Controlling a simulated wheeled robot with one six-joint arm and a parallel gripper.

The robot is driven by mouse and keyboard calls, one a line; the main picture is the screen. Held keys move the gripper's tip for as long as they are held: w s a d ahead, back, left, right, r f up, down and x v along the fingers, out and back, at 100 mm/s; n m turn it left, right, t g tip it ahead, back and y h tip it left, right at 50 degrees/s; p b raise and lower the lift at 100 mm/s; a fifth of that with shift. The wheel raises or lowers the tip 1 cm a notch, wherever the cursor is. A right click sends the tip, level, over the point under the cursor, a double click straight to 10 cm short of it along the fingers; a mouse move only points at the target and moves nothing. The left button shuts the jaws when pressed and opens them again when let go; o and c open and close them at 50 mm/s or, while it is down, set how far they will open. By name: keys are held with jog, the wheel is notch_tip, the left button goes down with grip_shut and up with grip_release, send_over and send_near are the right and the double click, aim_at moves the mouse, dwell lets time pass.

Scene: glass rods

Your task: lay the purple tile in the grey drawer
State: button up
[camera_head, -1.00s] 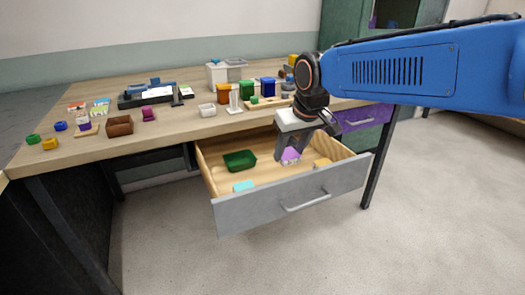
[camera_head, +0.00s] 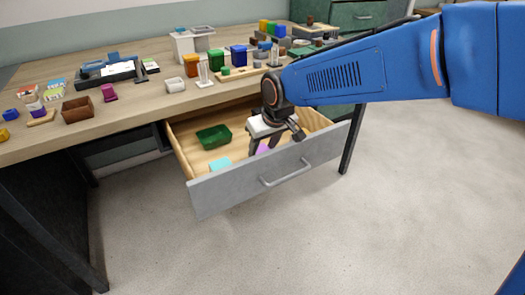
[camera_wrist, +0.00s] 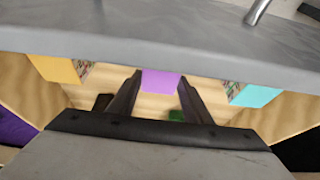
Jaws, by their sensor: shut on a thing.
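The grey drawer (camera_head: 235,189) is pulled open under the table, with a wooden inside. My gripper (camera_head: 276,146) reaches down into it, just behind the front panel. It is shut on the purple tile (camera_head: 262,149), which is partly hidden by the fingers and the front panel. In the wrist view the tile (camera_wrist: 160,82) sits between the two dark fingers, with the wooden drawer floor around it. I cannot tell whether the tile touches the floor.
In the drawer, a green tray (camera_head: 213,137) lies at the back left and a cyan block (camera_head: 220,164) near the front. A yellow block (camera_wrist: 55,69) shows in the wrist view. Many small objects crowd the table (camera_head: 145,105) above. The drawer front stands close to my gripper.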

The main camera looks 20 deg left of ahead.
jog(key=shift+f, duration=0.7)
jog(key=o, duration=1.2)
jog(key=shift+f, duration=0.1)
jog(key=shift+c, duration=0.2)
jog(key=v, duration=1.2)
